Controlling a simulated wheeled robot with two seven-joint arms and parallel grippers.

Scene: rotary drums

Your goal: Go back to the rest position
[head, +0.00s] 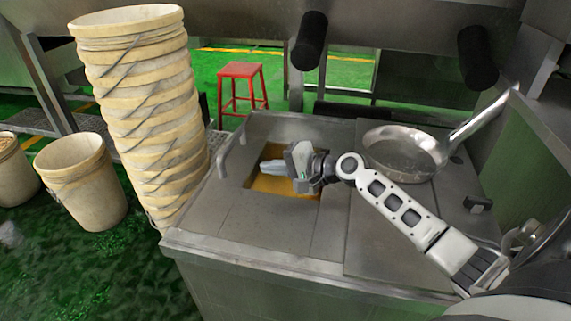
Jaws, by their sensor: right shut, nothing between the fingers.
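My right gripper (273,168) is over the square opening with yellow-brown contents (285,187) in the steel counter (240,222). Its arm comes in from the right, across the counter. The fingers point left and are shut with nothing between them. Whether the fingertips touch the contents cannot be told. My left gripper is not in view.
A steel pan (400,150) with a long handle lies on the counter's right part, behind my arm. A tall stack of cream buckets (150,120) stands left of the counter. A single bucket (85,185) and a red stool (241,85) stand on the green floor.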

